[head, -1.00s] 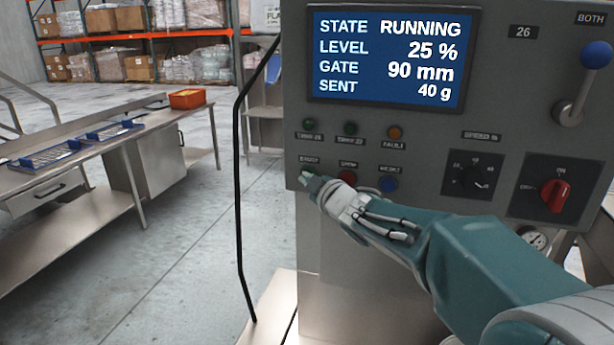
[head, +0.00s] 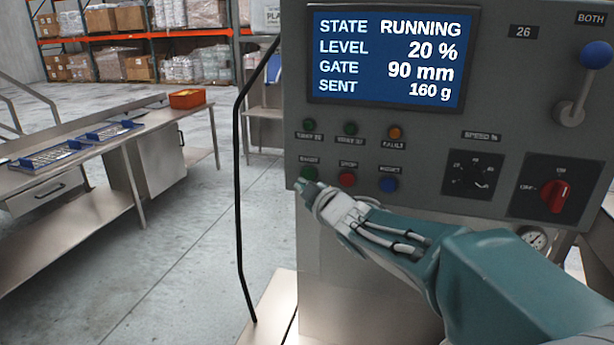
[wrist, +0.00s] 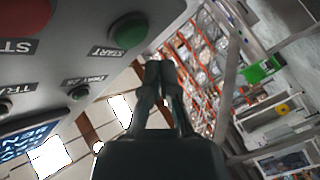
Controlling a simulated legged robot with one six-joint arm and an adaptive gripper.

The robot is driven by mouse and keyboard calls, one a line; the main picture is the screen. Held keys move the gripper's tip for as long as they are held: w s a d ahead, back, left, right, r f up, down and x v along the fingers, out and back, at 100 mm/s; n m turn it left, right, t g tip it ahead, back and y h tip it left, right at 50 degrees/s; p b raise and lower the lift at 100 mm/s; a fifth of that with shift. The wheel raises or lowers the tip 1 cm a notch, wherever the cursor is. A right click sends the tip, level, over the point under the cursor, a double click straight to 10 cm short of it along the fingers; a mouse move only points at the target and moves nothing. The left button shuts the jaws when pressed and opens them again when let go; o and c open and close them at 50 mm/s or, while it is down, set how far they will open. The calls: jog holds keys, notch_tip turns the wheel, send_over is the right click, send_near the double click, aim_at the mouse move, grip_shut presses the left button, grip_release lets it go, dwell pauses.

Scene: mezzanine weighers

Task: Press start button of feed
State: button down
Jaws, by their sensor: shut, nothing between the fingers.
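The green start button (head: 309,174) is at the lower left of the grey control panel (head: 490,100). It also shows large at the top of the wrist view (wrist: 128,32), with its START label below it. My gripper (head: 304,186) is shut and empty, its tips just below the button in the head view. In the wrist view my fingertips (wrist: 160,72) are below and right of the button, apart from it. The screen (head: 390,57) reads state RUNNING, level 20 %, gate 90 mm, sent 160 g.
A red stop button (head: 347,179) and a blue button (head: 388,185) sit right of the start button. Further right are a speed knob (head: 472,176) and a red rotary switch (head: 556,195). A steel bench (head: 70,225) stands at left.

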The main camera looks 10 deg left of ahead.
jog(key=s, duration=0.3)
jog(key=shift+s+a, duration=0.25)
jog(key=shift+s, duration=0.15)
